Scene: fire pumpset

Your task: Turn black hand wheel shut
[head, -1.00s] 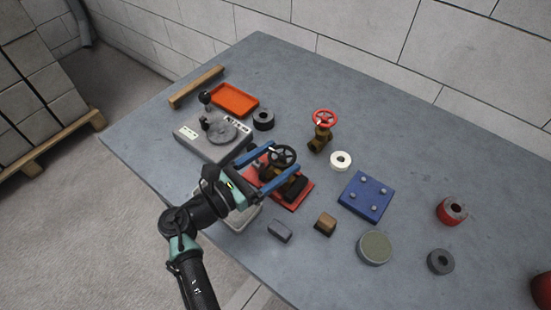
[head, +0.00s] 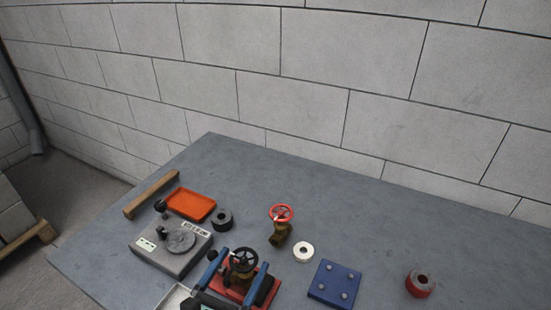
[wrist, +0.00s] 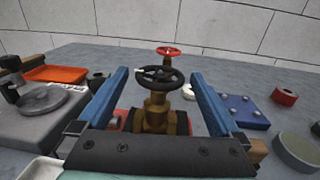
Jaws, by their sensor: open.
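The black hand wheel (head: 244,259) sits on a brass valve on a red base (head: 261,291) near the bottom of the head view. In the wrist view the black hand wheel (wrist: 160,76) is upright on its brass valve body (wrist: 158,115), in the middle of the picture. My gripper (wrist: 161,82) is open, with one blue finger on each side of the wheel and clear space between. In the head view my gripper (head: 238,262) reaches in from the bottom edge; most of my arm is out of frame.
A second brass valve with a red hand wheel (head: 281,213) stands behind. A grey device (head: 172,247) and an orange tray (head: 191,204) are at left. A white ring (head: 303,252), a blue plate (head: 334,283) and a red roll (head: 420,284) are at right. A block wall (head: 300,80) stands behind the table.

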